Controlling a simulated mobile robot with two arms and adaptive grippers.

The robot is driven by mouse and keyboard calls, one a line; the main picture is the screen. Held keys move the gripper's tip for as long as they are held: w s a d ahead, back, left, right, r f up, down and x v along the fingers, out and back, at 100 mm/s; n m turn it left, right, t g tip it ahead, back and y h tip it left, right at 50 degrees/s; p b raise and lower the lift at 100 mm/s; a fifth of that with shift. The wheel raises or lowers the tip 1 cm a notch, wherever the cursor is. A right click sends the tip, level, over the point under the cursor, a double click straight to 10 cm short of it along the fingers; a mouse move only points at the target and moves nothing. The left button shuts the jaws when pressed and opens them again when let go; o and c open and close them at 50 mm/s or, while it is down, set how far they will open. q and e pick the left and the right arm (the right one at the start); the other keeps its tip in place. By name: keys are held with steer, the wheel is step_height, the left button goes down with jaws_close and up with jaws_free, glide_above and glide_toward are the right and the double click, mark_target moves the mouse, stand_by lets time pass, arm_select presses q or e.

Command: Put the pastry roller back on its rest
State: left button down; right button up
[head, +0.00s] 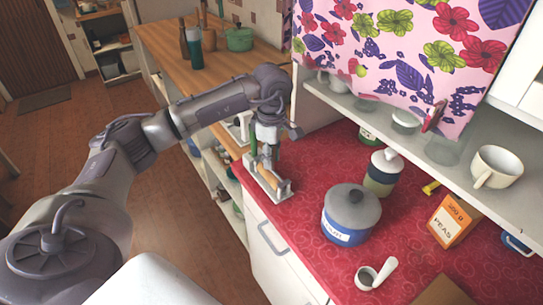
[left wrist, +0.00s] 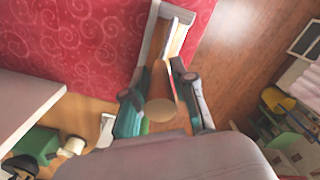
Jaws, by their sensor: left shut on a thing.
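The pastry roller (head: 267,177) is a pale wooden cylinder near the left edge of the red counter. My left gripper (head: 263,154) points down and is shut on it. The roller's rest (head: 284,190) is a small whitish stand on the counter, with an upright at its near end. The roller is at the rest, lined up along it; I cannot tell whether it touches. In the left wrist view, a round tan part of the roller (left wrist: 162,110) shows between the fingers (left wrist: 158,78), and the rest (left wrist: 148,42) lies beyond them. My right gripper is not in view.
A peas box (head: 453,220) and a small scoop (head: 376,274) are farther right. A shelf with a mug (head: 497,166) overhangs the back. The counter's left edge is close.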

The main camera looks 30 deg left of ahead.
arm_select(q)
steer(key=c, duration=0.9)
jaws_free()
steer(key=shift+o, duration=0.2)
steer(key=shift+f, duration=0.1)
step_height(320, 180, up, 12)
steer(key=shift+r, duration=0.1)
